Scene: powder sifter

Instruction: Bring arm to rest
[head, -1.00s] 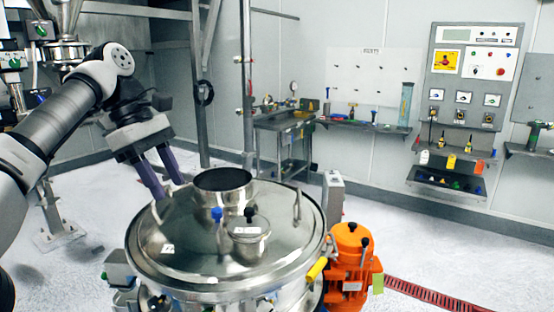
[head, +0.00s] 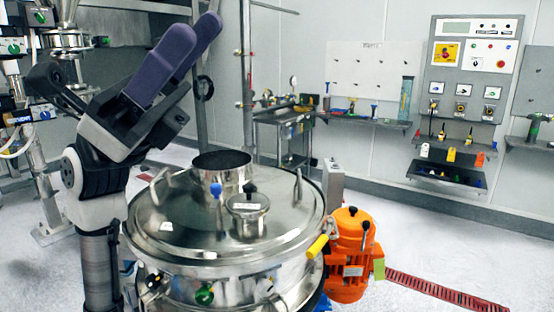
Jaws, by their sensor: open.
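My gripper (head: 192,42) is raised at the upper left of the head view, its dark purple fingers pointing up and to the right. The fingers look apart and nothing shows between them. My arm rises from the bottom left, beside the left edge of the steel sifter (head: 280,243). The gripper appears above the level of the sifter lid and does not touch it.
An orange motor (head: 350,250) stands at the sifter's right. Steel posts (head: 247,90) stand behind it. Steel equipment (head: 62,38) is at the far left. A control panel (head: 470,70) and shelf (head: 365,121) are on the back wall.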

